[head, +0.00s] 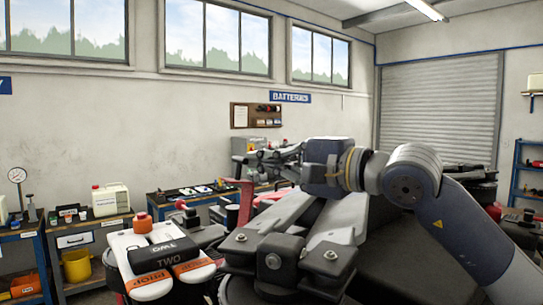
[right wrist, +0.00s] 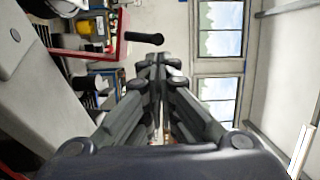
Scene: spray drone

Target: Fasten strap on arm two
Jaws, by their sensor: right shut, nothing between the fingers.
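In the head view, a folded white drone part (head: 128,241) lies at the lower left. A black band marked TWO (head: 165,251) and an orange band (head: 187,270) with lettering cross it. Whether the black band is fastened I cannot tell. Grey drone arms with black bolted clamps (head: 290,262) fill the lower middle. My right gripper (head: 258,155) is beyond them, above the drone, apart from the bands. In the right wrist view, its fingers (right wrist: 158,62) are closed together and empty. My left gripper is out of view.
A red lever (head: 240,190) stands below my right gripper; it shows with its black handle (right wrist: 145,38) in the right wrist view. Benches with a jug (head: 111,199) line the back wall.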

